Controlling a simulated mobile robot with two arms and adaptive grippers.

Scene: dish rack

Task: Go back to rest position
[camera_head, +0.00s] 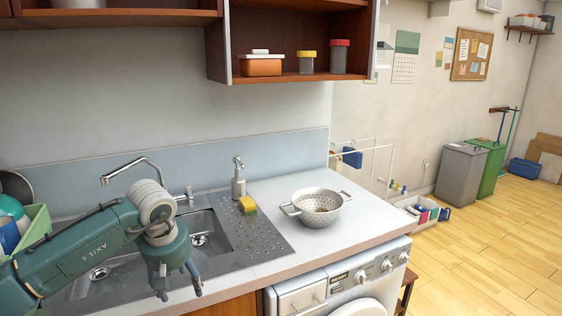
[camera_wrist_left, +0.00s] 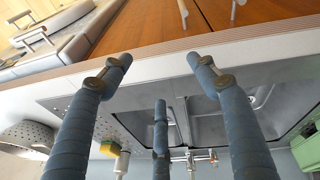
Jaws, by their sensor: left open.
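My left gripper (camera_head: 178,290) hangs with its fingers pointing down over the front part of the sink (camera_head: 130,268) and the counter edge. In the left wrist view its blue-grey fingers (camera_wrist_left: 160,85) are spread apart with nothing between them. The sink basin also shows behind the fingers in that view (camera_wrist_left: 185,125). My right gripper is not in either view. My left arm hides part of the sink and of the green dish rack (camera_head: 38,222) at the left.
A colander (camera_head: 318,210) stands on the counter, right of a sponge (camera_head: 247,206) and a soap dispenser (camera_head: 238,180). The faucet (camera_head: 130,168) rises behind the sink. A washing machine (camera_head: 345,285) is under the counter. A shelf (camera_head: 290,78) hangs above. The wooden floor at right has free room.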

